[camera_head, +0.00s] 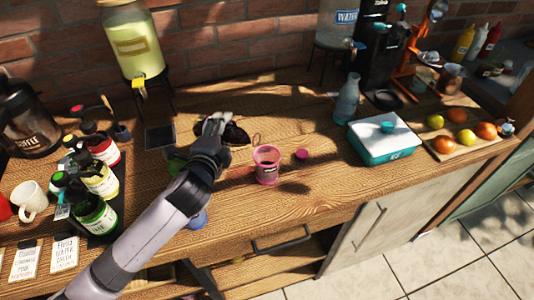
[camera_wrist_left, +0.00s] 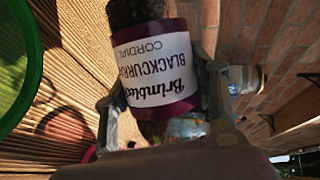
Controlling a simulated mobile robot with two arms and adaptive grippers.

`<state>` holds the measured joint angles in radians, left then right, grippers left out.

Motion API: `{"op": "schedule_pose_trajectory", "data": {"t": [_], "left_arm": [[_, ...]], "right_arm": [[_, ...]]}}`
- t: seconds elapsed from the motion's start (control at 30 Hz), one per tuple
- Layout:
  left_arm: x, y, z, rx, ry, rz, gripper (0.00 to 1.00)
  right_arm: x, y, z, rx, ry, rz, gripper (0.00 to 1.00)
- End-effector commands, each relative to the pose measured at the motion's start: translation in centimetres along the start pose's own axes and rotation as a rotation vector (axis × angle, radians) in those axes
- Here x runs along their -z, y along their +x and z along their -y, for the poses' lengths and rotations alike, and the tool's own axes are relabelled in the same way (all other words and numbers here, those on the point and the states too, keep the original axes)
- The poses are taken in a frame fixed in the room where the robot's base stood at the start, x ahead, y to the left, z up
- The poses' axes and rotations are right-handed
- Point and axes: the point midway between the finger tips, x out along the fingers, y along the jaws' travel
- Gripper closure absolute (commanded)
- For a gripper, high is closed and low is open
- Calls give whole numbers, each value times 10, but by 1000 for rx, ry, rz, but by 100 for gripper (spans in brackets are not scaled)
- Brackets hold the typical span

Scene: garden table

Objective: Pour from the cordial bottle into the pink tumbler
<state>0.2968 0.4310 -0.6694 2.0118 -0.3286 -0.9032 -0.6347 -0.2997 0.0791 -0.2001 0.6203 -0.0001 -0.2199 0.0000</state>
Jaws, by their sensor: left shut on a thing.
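My left gripper (camera_head: 217,124) is shut on the cordial bottle (camera_head: 237,134), a dark bottle that lies well over on its side above the table, partly hidden by the fingers. In the left wrist view, the bottle's purple and white label (camera_wrist_left: 158,65) reads blackcurrant cordial, between my two fingers (camera_wrist_left: 162,98). The pink tumbler (camera_head: 267,171) stands upright on the table, right of the gripper and nearer the front edge. The bottle and tumbler look apart. I cannot make out any liquid flowing. My right gripper is out of view.
A rack of bottles (camera_head: 100,180) and a white mug (camera_head: 33,200) stand left. A yellow drink dispenser (camera_head: 133,40) is behind. A small pink thing (camera_head: 302,154) lies right of the tumbler. A teal box (camera_head: 384,140) and blue-grey bottle (camera_head: 347,100) stand further right. A green rim (camera_wrist_left: 35,60) shows in the wrist view.

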Motion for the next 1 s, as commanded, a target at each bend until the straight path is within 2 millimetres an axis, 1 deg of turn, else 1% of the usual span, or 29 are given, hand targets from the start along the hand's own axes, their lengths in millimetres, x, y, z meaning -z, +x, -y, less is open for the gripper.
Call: {"op": "schedule_pose_trajectory", "data": {"t": [0.03, 0.47, 1.0], "left_arm": [[1, -1, 4, 6, 6, 0, 100], [1, -2, 10, 25, 59, 12, 100], [-2, -2, 14, 36, 90, 20, 100]], "right_arm": [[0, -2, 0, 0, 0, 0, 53], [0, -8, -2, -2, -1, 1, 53], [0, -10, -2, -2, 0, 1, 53]]}}
